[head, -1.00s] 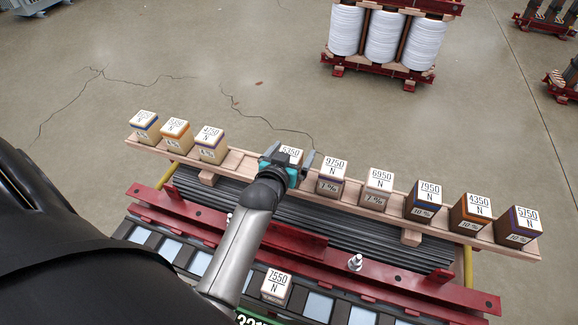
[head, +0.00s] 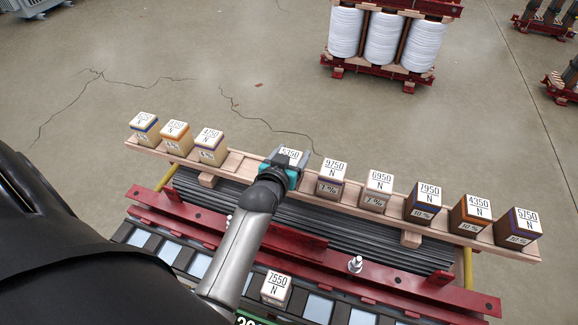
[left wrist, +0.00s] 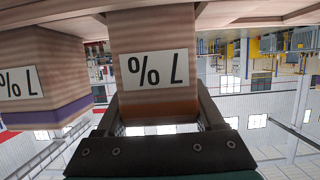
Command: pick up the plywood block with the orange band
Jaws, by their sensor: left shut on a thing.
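The plywood block with the orange band (left wrist: 155,60) is between the two fingers of my left gripper (left wrist: 160,105), which is shut on it. In the left wrist view it appears upside down, with its "%" label facing me and the orange band nearest the gripper. In the head view the block's top label (head: 290,154) shows partly, framed by my left gripper (head: 287,160). The block is at its place in the row; I cannot tell whether it is clear of the wooden rail (head: 238,162). My right gripper is not in view.
A plywood block with a purple band (head: 331,178) stands close to the right of the held one, and also shows in the left wrist view (left wrist: 38,80). Other blocks line the rail on both sides. A 7550 N block (head: 276,288) sits nearer me. Red beams (head: 380,275) run in front.

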